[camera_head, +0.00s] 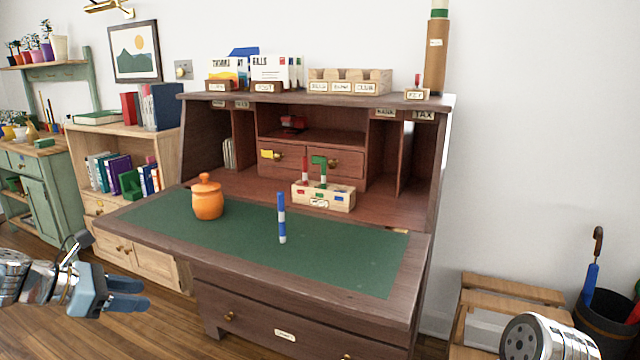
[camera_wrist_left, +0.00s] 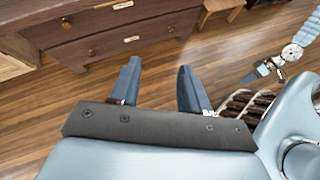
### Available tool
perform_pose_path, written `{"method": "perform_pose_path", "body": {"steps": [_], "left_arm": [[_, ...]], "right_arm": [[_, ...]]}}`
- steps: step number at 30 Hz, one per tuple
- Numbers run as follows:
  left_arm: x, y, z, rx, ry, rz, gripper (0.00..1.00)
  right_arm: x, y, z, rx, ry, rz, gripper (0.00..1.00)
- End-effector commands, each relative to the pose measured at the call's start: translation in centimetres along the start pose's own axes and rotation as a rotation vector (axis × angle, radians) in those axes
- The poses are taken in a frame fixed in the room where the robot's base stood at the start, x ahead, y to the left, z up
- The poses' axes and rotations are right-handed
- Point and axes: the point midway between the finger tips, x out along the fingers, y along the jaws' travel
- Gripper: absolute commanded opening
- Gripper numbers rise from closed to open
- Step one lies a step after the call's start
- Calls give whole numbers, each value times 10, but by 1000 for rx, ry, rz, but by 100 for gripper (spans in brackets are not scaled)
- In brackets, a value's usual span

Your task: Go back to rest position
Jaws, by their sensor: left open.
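My left gripper (camera_head: 126,293) is open and empty in the head view, in the air left of the desk's front edge. In the left wrist view its two fingers (camera_wrist_left: 160,82) stand apart with only wood floor between them. My right arm's end shows at the bottom right of the head view, its fingers out of frame. My right gripper (camera_wrist_left: 252,75) shows small in the left wrist view, its jaw state unclear. The brown desk (camera_head: 150,245) has a green writing mat (camera_head: 340,262). A blue and white marker (camera_head: 282,218) stands upright on the mat.
An orange lidded jar (camera_head: 207,198) stands on the mat. Behind it, a small wooden holder (camera_head: 323,196) bears red and green items. A low wooden bench (camera_head: 490,290) and a dark umbrella bin (camera_head: 605,315) stand right of the desk. Floor (camera_wrist_left: 75,125) lies open below my left gripper.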

Motion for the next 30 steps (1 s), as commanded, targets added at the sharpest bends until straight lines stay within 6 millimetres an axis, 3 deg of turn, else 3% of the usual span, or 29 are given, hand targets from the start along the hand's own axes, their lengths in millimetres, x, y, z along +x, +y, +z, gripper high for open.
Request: {"method": "perform_pose_path", "body": {"steps": [5,8,12,16,18,21,24,26,30], "left_arm": [[73,-14,-56,124,137,-65,46],[127,-37,-103,265,243,-137,46],[205,-99,-180,587,383,-310,46],[258,-178,-242,984,422,-513,46],[277,-225,-266,1214,391,-617,46],[292,-286,-288,1507,298,-730,46],[298,-330,-297,1721,195,-785,46],[298,-344,-298,1791,155,-796,46],[298,-344,-298,1791,155,-796,46]], "right_arm": [[0,0,0,0,0,0,60],[0,0,0,0,0,0,60],[0,0,0,0,0,0,60],[0,0,0,0,0,0,60],[0,0,0,0,0,0,60],[0,0,0,0,0,0,60],[0,0,0,0,0,0,60],[0,0,0,0,0,0,60],[0,0,0,0,0,0,60]]}}
